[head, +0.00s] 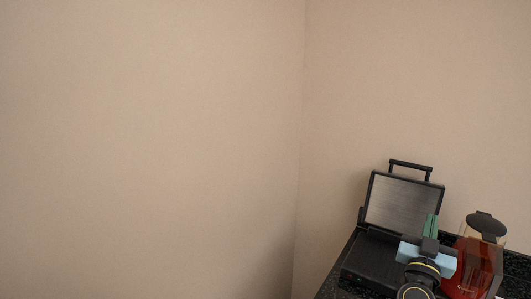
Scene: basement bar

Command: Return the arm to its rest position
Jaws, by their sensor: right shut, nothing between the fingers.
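My right gripper (432,220) is at the lower right of the head view, with its green fingers together and pointing up and away. It is shut and holds nothing. My right wrist and forearm come up from the bottom edge below it. The gripper lies in front of an open black grill (401,203), covering part of its right side; I cannot tell whether they touch. My left gripper is not in view.
The grill's lid stands upright on a dark speckled counter (331,283). A pitcher (470,270) of red liquid with a black lid stands close to the right of my gripper. Plain beige walls meet in a corner behind; the left side is empty wall.

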